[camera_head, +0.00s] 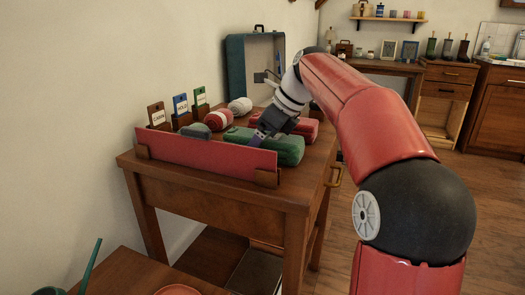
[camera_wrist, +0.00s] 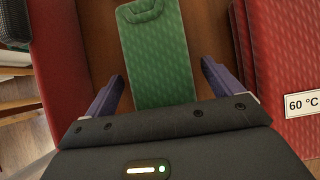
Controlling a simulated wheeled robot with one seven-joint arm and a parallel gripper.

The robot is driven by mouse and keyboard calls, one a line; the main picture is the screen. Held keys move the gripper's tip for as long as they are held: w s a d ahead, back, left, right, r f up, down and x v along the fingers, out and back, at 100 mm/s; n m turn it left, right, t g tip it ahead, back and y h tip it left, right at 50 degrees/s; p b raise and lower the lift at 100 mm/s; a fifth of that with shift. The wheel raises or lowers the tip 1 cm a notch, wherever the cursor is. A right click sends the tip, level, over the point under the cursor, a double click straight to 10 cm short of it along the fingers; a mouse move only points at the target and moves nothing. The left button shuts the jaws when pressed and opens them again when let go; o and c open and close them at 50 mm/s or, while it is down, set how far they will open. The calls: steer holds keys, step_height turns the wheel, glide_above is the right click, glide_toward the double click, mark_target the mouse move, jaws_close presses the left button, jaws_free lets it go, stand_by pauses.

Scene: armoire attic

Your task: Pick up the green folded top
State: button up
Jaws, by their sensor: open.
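The green folded top (camera_head: 288,150) lies on the wooden stand, behind the low red front board. In the wrist view the green folded top (camera_wrist: 158,45) shows its ribbed face and collar, between and beyond my fingers. My gripper (camera_head: 257,138) is over the top, pointing down, and hides part of it. In the wrist view my gripper (camera_wrist: 162,70) is open, with one purple finger on each side of the top's near part. Nothing is held. I cannot tell whether the fingers touch the top.
The red board (camera_head: 205,153) rises along the stand's front edge. A red folded item (camera_head: 305,129) lies behind the green top. Rolled textiles (camera_head: 218,120) and upright label cards (camera_head: 180,105) stand at left. An open teal case (camera_head: 237,70) is at the back.

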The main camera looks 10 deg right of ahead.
steer(key=shift+w+a+f, duration=0.1)
steer(key=shift+a+f, duration=0.05)
steer(key=shift+f, duration=0.15)
steer(key=shift+r, duration=0.1)
steer(key=c, duration=1.1)
steer(key=shift+c, duration=0.2)
